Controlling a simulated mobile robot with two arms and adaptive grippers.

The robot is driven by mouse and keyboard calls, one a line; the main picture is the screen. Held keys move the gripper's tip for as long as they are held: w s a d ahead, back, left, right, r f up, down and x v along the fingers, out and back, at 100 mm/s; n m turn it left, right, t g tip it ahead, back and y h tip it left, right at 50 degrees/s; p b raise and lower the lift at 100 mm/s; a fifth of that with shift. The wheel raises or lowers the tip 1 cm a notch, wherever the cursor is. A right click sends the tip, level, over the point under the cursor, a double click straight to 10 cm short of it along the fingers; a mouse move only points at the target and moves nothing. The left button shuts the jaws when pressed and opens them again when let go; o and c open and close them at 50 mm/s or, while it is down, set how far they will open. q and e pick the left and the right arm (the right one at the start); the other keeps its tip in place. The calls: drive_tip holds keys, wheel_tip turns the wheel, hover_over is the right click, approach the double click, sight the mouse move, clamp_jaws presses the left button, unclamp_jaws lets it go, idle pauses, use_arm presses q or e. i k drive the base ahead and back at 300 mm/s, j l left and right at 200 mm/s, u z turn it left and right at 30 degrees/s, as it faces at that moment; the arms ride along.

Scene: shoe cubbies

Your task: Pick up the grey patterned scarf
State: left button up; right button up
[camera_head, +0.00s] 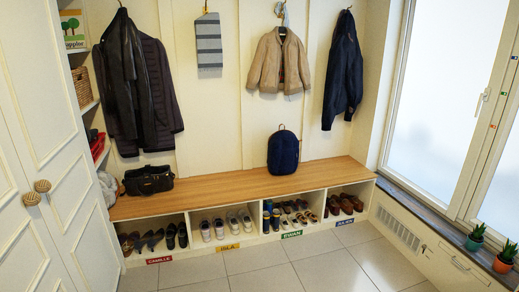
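The grey patterned scarf (208,45) hangs from a hook on the back wall, between the dark coats on the left and the tan jacket on the right. It hangs flat, as a grey rectangle with lighter and darker horizontal bands. It is well above the wooden bench and nothing covers it. Neither of my grippers shows in the head view.
A wooden bench (240,185) runs along the back wall over shoe cubbies. A black bag (149,180) and a navy backpack (284,152) stand on it. Dark coats (137,85), a tan jacket (280,62) and a navy jacket (342,70) hang nearby. The tiled floor (270,268) is clear.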

sight(208, 27)
drive_tip(key=i+u, duration=0.15)
drive_tip(key=i, duration=0.35)
drive_tip(key=i+l+u, duration=0.1)
drive_tip(key=i, duration=0.4)
drive_tip(key=i+l+u, duration=0.15)
drive_tip(key=i, duration=0.3)
drive_tip(key=i+l+u, duration=0.1)
drive_tip(key=i+l, duration=0.15)
drive_tip(key=i, duration=0.25)
